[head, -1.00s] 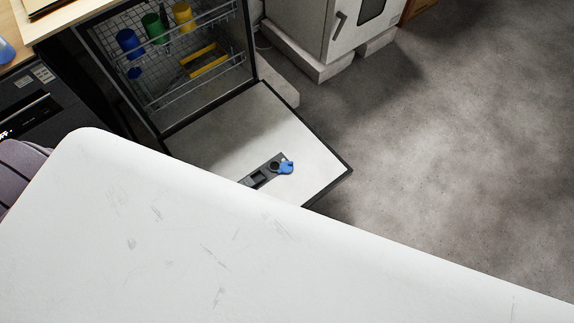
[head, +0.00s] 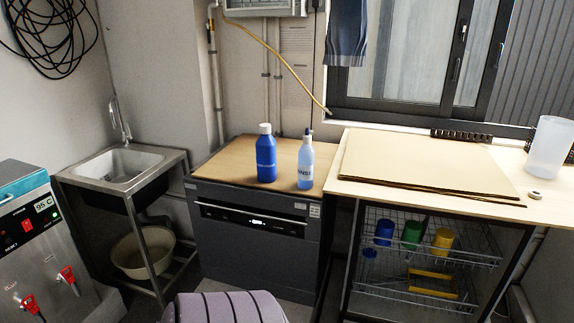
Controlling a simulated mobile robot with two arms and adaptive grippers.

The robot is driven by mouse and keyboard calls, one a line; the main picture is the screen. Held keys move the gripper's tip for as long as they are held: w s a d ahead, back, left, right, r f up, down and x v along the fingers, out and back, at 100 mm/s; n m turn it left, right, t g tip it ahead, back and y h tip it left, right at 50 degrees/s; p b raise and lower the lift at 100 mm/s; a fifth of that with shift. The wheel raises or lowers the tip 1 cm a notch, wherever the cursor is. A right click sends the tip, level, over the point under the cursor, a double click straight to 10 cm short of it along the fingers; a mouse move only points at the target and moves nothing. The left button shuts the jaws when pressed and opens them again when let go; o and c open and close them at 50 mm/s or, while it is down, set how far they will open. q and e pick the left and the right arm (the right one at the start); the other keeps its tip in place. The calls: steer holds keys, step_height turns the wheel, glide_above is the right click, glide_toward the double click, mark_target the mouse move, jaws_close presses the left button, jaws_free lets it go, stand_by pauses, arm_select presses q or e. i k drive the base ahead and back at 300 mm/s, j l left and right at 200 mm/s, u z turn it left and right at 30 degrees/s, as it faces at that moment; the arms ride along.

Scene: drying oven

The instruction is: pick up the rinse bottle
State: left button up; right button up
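The rinse bottle (head: 306,163) is a pale blue, see-through bottle with a dark blue cap and lettering on its front. It stands upright on the wooden top (head: 229,165) of a dark appliance, near the right front edge. A solid blue bottle (head: 266,158) with a pale cap stands upright to its left, a small gap away. Neither of my grippers shows in the head view.
A steel sink (head: 138,165) stands left, a hot-water machine (head: 42,240) at the front left. A purple striped object (head: 225,308) is in front.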

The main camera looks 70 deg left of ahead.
mark_target(306, 153)
steer(key=u, duration=2.15)
steer(key=j, duration=0.55)
steer(key=i+j, duration=0.1)
steer(key=j, duration=0.5)
